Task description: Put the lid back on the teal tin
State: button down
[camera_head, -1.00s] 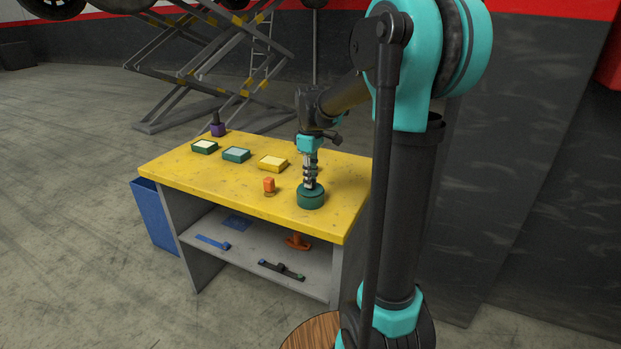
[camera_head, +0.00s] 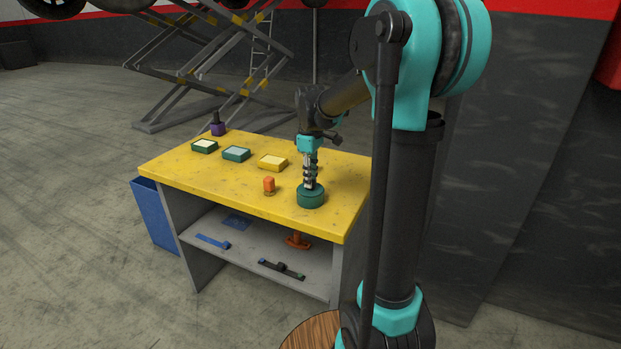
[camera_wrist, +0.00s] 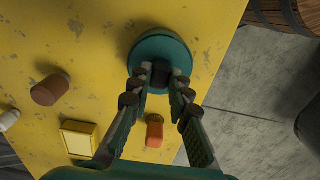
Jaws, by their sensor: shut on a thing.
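The teal tin (camera_head: 311,200) stands upright near the right front part of the yellow table. Its round teal lid (camera_wrist: 160,47) fills the top middle of the wrist view, with a dark knob in its centre. My gripper (camera_head: 311,186) points straight down from above; in the wrist view my gripper (camera_wrist: 160,77) has its fingertips closed around the knob. The lid appears to lie on the tin, but I cannot tell whether it is fully seated. The fingers partly hide the knob and the lid's near edge.
An orange-topped object (camera_head: 269,184) stands left of the tin on the yellow table (camera_head: 220,182). A yellow box (camera_head: 273,162), two green boxes (camera_head: 204,146) (camera_head: 236,154) and a purple object (camera_head: 218,129) are farther back. A brown cylinder (camera_wrist: 50,90) shows in the wrist view.

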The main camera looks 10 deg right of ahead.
jog(key=c, duration=1.3)
grip_release()
jog(key=shift+c, duration=0.2)
jog(key=shift+o, duration=0.3)
jog(key=o, duration=0.4)
jog(key=shift+r, duration=0.1)
jog(key=shift+r, duration=3.4)
